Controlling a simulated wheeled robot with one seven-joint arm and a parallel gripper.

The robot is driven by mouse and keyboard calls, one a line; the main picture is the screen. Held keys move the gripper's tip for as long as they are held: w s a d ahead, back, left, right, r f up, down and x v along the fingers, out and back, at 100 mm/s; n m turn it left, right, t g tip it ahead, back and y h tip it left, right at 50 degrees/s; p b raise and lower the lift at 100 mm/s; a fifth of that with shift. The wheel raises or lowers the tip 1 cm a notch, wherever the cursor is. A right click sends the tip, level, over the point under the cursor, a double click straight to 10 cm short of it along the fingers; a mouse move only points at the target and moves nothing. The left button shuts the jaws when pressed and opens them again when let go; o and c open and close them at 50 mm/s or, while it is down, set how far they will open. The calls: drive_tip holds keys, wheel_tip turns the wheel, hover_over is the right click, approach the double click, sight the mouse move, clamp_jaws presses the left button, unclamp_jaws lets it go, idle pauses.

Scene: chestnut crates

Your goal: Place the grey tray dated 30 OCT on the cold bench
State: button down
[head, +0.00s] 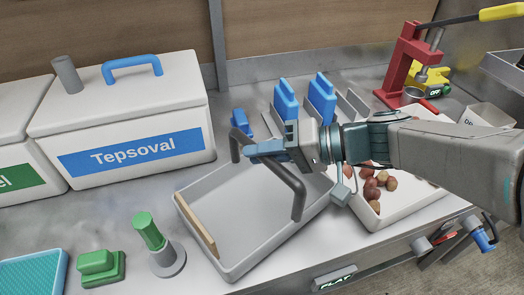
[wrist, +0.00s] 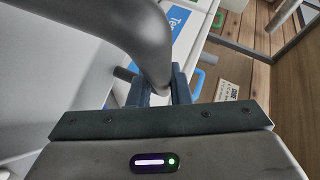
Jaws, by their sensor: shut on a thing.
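A light grey tray (head: 226,262) with a dark grey bar handle (head: 297,197) and a tan strip along its left end stands in the middle of the head view. It looks empty. I see no readable date on it. My gripper (head: 264,149) reaches in from the right and is shut on the handle. In the wrist view the handle (wrist: 150,45) passes between my fingers (wrist: 165,90). I cannot tell whether the tray touches the steel bench (head: 130,225) under it. No bench is visibly marked as cold.
A white box (head: 135,125) labelled Tepsoval stands at the back left. A white tray of chestnuts (head: 400,212) is close on the right. A green-handled stamp (head: 160,250), a green block (head: 100,265) and a blue tray (head: 32,275) are at front left. A red press (head: 402,65) stands back right.

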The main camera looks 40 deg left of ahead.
drive_tip(key=shift+w+a+f, duration=0.55)
drive_tip(key=shift+a+f, duration=0.1)
drive_tip(key=shift+f, duration=0.15)
drive_tip(key=shift+f, duration=0.2)
drive_tip(key=c, duration=1.3)
unclamp_jaws()
drive_tip(key=shift+c, duration=0.2)
drive_tip(key=shift+r, duration=0.1)
drive_tip(key=shift+r, duration=0.2)
drive_tip(key=v, duration=1.2)
drive_tip(key=shift+f, duration=0.2)
